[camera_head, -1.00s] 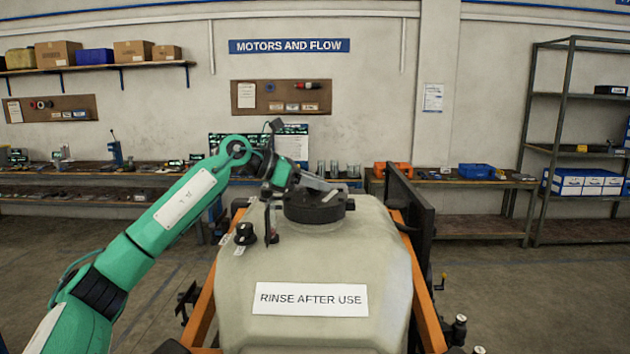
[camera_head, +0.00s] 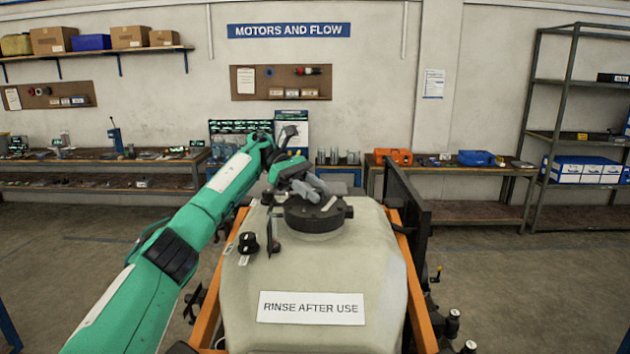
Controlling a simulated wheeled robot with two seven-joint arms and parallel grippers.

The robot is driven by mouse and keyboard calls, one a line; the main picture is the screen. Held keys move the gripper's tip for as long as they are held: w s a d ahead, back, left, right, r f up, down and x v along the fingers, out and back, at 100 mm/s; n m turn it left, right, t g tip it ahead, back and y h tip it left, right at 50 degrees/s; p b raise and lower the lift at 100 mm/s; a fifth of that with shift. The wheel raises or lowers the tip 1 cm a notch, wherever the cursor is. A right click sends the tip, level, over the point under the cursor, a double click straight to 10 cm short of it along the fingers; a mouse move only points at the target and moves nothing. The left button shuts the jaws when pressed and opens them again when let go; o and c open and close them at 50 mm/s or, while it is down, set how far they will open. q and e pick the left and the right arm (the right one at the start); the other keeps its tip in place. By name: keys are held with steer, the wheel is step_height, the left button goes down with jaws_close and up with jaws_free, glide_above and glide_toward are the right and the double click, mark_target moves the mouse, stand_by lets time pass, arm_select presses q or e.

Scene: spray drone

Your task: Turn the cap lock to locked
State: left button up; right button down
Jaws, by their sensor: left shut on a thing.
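The pale tank (camera_head: 290,275) carries a round black cap (camera_head: 322,220) on its top, with a short white mark on the cap's upper face. My left gripper (camera_head: 312,192) comes in from the upper left and is shut at the top of this cap, on what looks like the cap lock. The gripper's wrist and grey fingers hide the lock itself, so its exact position cannot be read. A small black knob (camera_head: 248,243) with small pale labels beside it stands on the tank, left of the cap and apart from the fingers. My right gripper is out of view.
The tank sits in an orange frame (camera_head: 420,290) with a dark upright panel (camera_head: 408,205) on its right. Benches with tools and an orange box (camera_head: 393,156) line the back wall. A metal shelf (camera_head: 545,135) stands at the right. The floor on both sides is open.

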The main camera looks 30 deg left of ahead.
arm_select(q)
steer(key=shift+r+m+g+p, duration=0.2)
steer(key=shift+m+g+p, duration=0.4)
steer(key=shift+g+p, duration=0.15)
steer(key=shift+f+g, duration=0.15)
steer(key=shift+g, duration=0.1)
steer(key=o, duration=1)
